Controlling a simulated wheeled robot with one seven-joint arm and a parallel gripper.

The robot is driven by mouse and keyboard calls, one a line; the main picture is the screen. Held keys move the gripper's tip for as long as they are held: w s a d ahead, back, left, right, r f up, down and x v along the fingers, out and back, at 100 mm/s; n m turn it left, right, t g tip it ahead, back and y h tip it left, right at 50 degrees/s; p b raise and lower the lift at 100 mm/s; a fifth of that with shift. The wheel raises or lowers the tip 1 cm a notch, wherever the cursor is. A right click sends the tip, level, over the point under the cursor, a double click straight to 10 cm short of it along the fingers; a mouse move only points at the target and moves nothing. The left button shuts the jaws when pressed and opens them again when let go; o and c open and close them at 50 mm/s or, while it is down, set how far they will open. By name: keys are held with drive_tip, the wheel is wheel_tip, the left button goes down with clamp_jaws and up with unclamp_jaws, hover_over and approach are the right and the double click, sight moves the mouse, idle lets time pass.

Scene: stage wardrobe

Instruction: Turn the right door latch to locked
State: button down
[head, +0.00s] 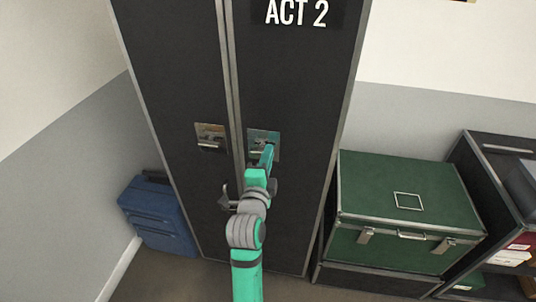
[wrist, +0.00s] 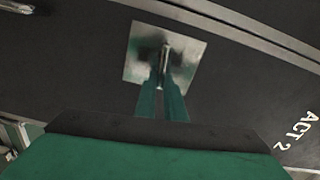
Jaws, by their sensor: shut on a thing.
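The right door (head: 290,90) of a tall black wardrobe case carries the sign ACT 2. Its latch (head: 262,138) is a metal plate with a small handle, partly hidden by my gripper in the head view. In the wrist view the latch plate (wrist: 190,58) shows with its handle between my fingertips. My gripper (head: 267,152) is shut on the latch handle, and its two fingers (wrist: 163,88) reach up to it in the wrist view. The left door's latch (head: 210,138) sits at the same height, with its handle lying roughly level.
A green trunk (head: 400,200) stands right of the wardrobe on a dark base. A dark open case (head: 500,160) is at the far right. A blue case (head: 155,215) stands on the floor at left by the wall.

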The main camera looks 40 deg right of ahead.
drive_tip(key=shift+w+a+f+m, duration=0.3)
drive_tip(key=shift+w+f+m, duration=0.1)
drive_tip(key=shift+m, duration=0.2)
drive_tip(key=c, duration=1.8)
unclamp_jaws()
drive_tip(key=shift+c, duration=0.2)
drive_tip(key=shift+s+d+r, duration=0.1)
drive_tip(key=shift+s+r, duration=0.05)
drive_tip(key=shift+s, duration=0.05)
drive_tip(key=v, duration=1)
drive_tip(key=shift+s+a, duration=0.25)
drive_tip(key=shift+s, duration=0.05)
